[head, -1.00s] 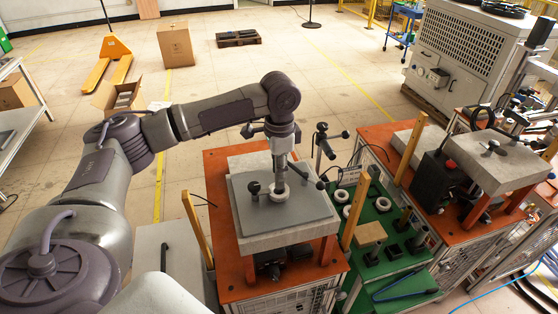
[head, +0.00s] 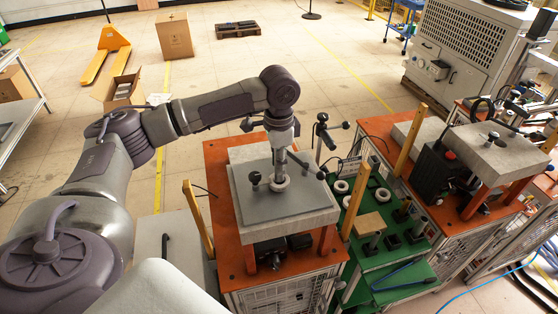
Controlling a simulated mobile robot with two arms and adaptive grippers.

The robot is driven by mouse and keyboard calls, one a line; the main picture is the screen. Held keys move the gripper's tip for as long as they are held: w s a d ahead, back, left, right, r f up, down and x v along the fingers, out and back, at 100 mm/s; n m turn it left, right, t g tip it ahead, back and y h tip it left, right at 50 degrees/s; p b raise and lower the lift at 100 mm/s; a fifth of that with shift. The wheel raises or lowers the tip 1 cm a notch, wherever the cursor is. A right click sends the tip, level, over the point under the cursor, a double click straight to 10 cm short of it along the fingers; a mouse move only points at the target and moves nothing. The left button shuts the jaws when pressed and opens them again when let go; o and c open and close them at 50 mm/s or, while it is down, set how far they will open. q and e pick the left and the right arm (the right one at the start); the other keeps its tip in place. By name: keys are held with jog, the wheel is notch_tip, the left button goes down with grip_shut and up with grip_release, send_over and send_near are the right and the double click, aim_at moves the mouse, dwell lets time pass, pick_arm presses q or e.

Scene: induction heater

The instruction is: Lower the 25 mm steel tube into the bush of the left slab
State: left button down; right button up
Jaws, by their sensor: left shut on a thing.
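The left slab (head: 314,210) is a grey block with a darker grey plate on top, raised on orange supports. A pale ring-shaped bush (head: 279,184) sits near the middle of the plate. My left gripper (head: 280,146) points down above the bush, shut on the steel tube (head: 279,168). The tube looks roughly upright, with its lower end at the bush. I cannot tell whether its end is inside the bush or just above it. The fingers are small and partly hidden by the wrist. My right gripper is not in view.
Black-knobbed handles (head: 255,178) stand on the plate near the tube. A dark stand (head: 326,135) rises behind the slab. To the right, a green table (head: 389,262) holds white rings, dark blocks and a wooden block. The right slab (head: 490,155) lies beyond it.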

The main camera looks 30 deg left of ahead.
pick_arm(q)
jog(key=shift+f, duration=0.15)
jog(key=shift+f+b, duration=0.4)
jog(key=shift+f, duration=1.45)
jog(key=c, duration=0.9)
grip_release()
notch_tip(320, 180, up, 12)
